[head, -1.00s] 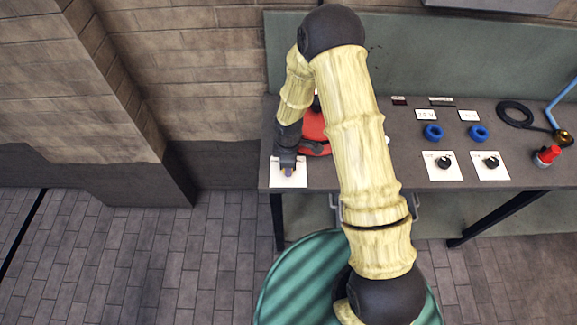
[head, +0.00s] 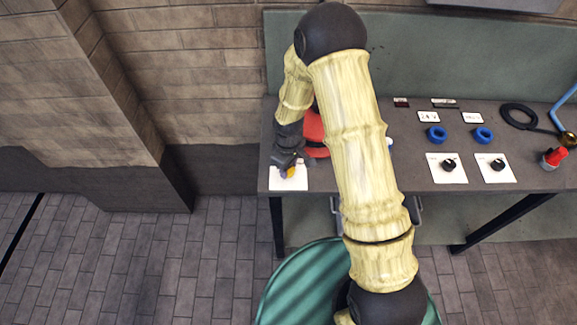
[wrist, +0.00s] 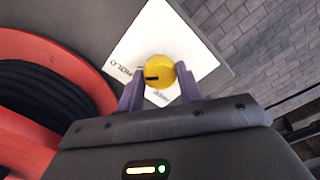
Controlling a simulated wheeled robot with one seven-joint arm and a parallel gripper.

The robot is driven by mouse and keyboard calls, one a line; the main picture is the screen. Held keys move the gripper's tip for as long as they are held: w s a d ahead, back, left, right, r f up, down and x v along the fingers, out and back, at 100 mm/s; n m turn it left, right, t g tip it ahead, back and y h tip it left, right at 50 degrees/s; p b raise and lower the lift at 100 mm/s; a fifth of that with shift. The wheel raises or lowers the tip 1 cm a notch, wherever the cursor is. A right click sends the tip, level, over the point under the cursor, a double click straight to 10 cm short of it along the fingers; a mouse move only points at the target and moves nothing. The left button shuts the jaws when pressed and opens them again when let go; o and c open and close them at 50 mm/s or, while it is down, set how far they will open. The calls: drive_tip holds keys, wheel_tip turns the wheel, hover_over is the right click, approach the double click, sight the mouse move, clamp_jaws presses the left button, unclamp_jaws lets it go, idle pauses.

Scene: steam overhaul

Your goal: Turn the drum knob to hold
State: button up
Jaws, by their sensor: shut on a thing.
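The drum knob (wrist: 160,72) is a round yellow knob with a dark pointer line, set on a white plate (wrist: 193,43). In the wrist view the pointer is turned to the left of the picture, toward the printed word HOLD (wrist: 122,68). A second word on the plate, below the knob, is too small to read surely. My gripper (wrist: 158,88) is shut on the knob, with one purple-grey finger on each side. In the head view the white plate (head: 293,184) is at the bench's left front corner, and my gripper (head: 289,170) partly hides the knob.
A red drum (wrist: 97,82) wound with black line stands close beside the plate; it also shows behind my arm (head: 314,132). On the right of the bench (head: 395,185) are two black knobs on white plates (head: 447,167), blue rings (head: 436,134) and a red-topped part (head: 556,156).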

drive_tip(key=shift+w, duration=0.1)
drive_tip(key=o, duration=1)
drive_tip(key=shift+r, duration=0.1)
wheel_tip(320, 180, up, 17)
drive_tip(key=shift+r+b, duration=0.1)
drive_tip(key=shift+b, duration=1)
drive_tip(key=s+d+m+t, duration=0.1)
drive_tip(key=s+d+m, duration=0.2)
drive_tip(key=s+d, duration=0.1)
drive_tip(key=s+d+r+m, duration=0.1)
drive_tip(key=s+d+m, duration=0.3)
drive_tip(key=d, duration=0.1)
drive_tip(key=s+d+r+m+t, duration=0.1)
drive_tip(key=s+d+m, duration=0.2)
drive_tip(key=s+d, duration=0.1)
drive_tip(key=shift+s+d+m+t, duration=0.25)
drive_tip(key=shift+s+m+t, duration=0.05)
drive_tip(key=shift+s, duration=0.15)
